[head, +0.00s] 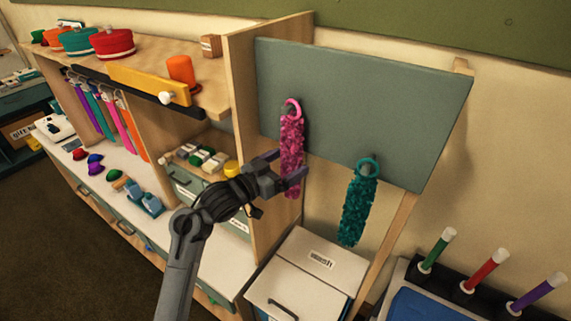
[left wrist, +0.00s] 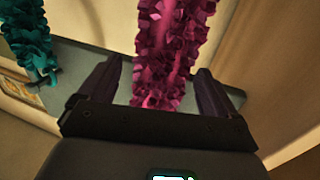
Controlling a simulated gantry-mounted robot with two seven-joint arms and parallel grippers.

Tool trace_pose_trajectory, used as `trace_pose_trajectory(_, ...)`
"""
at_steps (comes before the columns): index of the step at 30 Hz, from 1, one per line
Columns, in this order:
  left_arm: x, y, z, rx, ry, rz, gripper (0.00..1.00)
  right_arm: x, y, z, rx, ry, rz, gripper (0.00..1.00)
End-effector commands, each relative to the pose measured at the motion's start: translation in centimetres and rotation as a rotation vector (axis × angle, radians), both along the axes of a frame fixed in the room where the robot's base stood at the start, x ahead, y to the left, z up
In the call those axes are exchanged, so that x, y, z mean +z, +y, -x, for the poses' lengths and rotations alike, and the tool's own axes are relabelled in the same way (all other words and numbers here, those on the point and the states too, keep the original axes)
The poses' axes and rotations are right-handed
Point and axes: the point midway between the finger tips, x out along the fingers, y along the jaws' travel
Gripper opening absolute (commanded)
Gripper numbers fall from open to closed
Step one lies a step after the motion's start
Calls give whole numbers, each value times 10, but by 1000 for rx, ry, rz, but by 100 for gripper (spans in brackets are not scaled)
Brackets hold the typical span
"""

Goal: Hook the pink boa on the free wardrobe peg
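The pink boa (head: 291,150) hangs upright against the grey-green peg board (head: 340,85), its pink ring at the top. The ring appears to be on a peg, though the peg is mostly hidden. My left gripper (head: 284,169) is at the boa's lower part, fingers open on either side of it. In the left wrist view, the pink boa (left wrist: 168,50) passes between the spread fingers (left wrist: 160,90), with gaps beside it. The teal boa (head: 358,208) hangs by its ring from a peg to the right. My right gripper is not in view.
A wooden side panel (head: 243,110) stands just left of the board. Below are a white lidded box (head: 318,262) and drawers. Coloured tubes (head: 485,270) stand at lower right. The wall area right of the board is clear.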

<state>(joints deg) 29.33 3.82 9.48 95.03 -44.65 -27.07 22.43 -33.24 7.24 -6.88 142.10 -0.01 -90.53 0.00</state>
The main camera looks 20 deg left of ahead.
Motion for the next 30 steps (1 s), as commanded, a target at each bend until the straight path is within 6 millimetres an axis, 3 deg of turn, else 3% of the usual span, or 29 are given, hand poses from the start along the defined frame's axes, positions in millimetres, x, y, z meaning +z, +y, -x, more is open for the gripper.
trace_pose_trajectory(14, -2, 6, 10, 2, 0, 0, 93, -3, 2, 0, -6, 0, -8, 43)
trace_pose_trajectory(30, -1, 46, 83, 1, 0, -2, 93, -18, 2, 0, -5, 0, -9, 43)
